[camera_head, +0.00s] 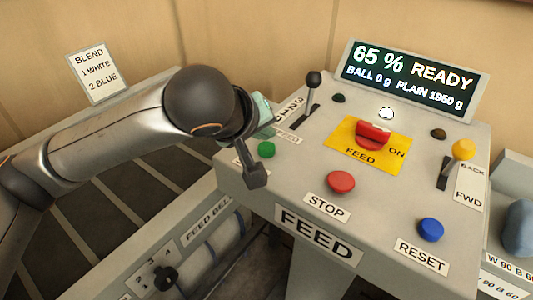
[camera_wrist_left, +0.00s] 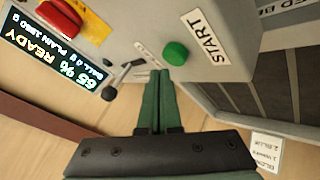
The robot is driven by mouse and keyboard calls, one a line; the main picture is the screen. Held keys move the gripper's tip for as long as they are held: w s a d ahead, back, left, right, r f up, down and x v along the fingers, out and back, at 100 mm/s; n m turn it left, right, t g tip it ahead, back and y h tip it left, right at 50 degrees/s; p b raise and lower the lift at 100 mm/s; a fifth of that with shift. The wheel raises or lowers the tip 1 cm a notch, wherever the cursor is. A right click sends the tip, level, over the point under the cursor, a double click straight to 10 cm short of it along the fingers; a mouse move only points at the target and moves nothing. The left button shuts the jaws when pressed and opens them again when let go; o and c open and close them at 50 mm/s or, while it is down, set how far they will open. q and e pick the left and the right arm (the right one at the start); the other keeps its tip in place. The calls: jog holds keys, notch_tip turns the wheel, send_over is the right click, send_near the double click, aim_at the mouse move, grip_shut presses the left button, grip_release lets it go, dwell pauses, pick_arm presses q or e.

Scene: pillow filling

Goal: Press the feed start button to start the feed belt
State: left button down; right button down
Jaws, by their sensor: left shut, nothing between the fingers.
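The green start button (camera_head: 266,149) is on the left side of the feed panel (camera_head: 300,185). In the left wrist view the green button (camera_wrist_left: 176,53) stands beside its START label (camera_wrist_left: 206,36). My left gripper (camera_wrist_left: 160,73) is shut and empty, its two green fingers together. In that view its tips lie just below and left of the button; I cannot tell how far they are from the panel. In the head view my left gripper (camera_head: 263,108) is partly hidden behind my own wrist. My right gripper is not in view.
A red STOP button (camera_head: 341,182), a blue RESET button (camera_head: 431,229), a red switch (camera_head: 373,135) on a yellow FEED ON plate, a black-knobbed lever (camera_head: 313,82) and a yellow-knobbed lever (camera_head: 463,150) share the panel. The display (camera_head: 412,80) reads 65 % READY. The dark belt (camera_head: 110,215) lies left.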

pick_arm(q)
jog(key=shift+f, duration=0.1)
dwell(1.5)
jog(key=shift+f, duration=0.1)
dwell(0.4)
jog(key=shift+f, duration=0.3)
jog(key=shift+f, duration=0.55)
dwell(0.8)
jog(key=shift+r+p, duration=0.85)
jog(key=shift+r, duration=0.1)
